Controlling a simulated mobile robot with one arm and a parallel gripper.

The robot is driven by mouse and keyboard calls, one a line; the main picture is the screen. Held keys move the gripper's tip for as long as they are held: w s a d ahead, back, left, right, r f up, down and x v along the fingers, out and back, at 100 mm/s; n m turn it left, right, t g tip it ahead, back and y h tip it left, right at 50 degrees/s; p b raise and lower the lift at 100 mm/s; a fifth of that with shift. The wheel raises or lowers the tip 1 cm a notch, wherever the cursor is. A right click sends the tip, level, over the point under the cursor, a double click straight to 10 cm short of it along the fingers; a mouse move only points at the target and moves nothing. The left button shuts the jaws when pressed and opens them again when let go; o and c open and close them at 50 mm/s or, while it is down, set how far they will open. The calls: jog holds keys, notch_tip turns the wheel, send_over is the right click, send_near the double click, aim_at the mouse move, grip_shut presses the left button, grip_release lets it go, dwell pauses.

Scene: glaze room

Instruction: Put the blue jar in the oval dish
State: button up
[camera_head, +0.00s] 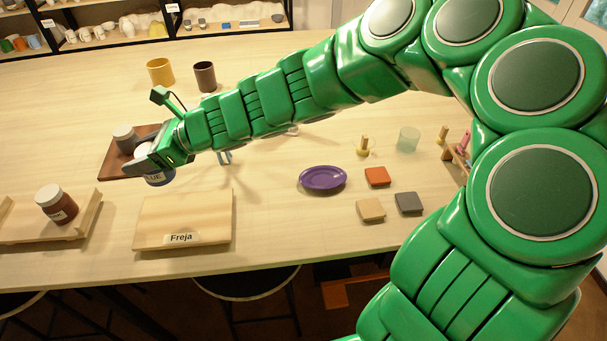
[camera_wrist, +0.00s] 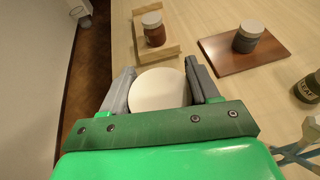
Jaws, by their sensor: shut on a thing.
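The blue jar (camera_head: 158,179) has a white lid and a partly hidden label. In the head view it is at the left, below my gripper (camera_head: 152,161), which covers much of it. In the wrist view its round white lid (camera_wrist: 158,88) sits between the two grey fingers, and my gripper is shut on the jar. I cannot tell whether the jar's base touches the table. The oval dish (camera_head: 323,178) is purple, empty and near the table's middle, well to the right of my gripper. It is not in the wrist view.
A brown jar (camera_head: 56,204) stands on a wooden tray (camera_head: 88,222) at left. A board marked Freja (camera_head: 190,212) lies in front. Tiles (camera_head: 377,177) lie right of the dish.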

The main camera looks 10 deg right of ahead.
jog(key=w+d+r+m+t, duration=0.1)
jog(key=w+d+r+t, duration=0.1)
jog(key=d, duration=1.8)
jog(key=s+d+f+m+t, duration=0.1)
jog(key=s+d, duration=0.4)
jog(key=d, duration=0.3)
jog(key=s+d+m, duration=0.1)
jog(key=s+d, duration=0.4)
jog(key=d, duration=0.3)
send_over(317, 179)
jog(key=shift+t+h, duration=0.3)
jog(key=shift+h, duration=0.1)
jog(key=shift+f, duration=6.7)
jog(key=shift+f, duration=0.35)
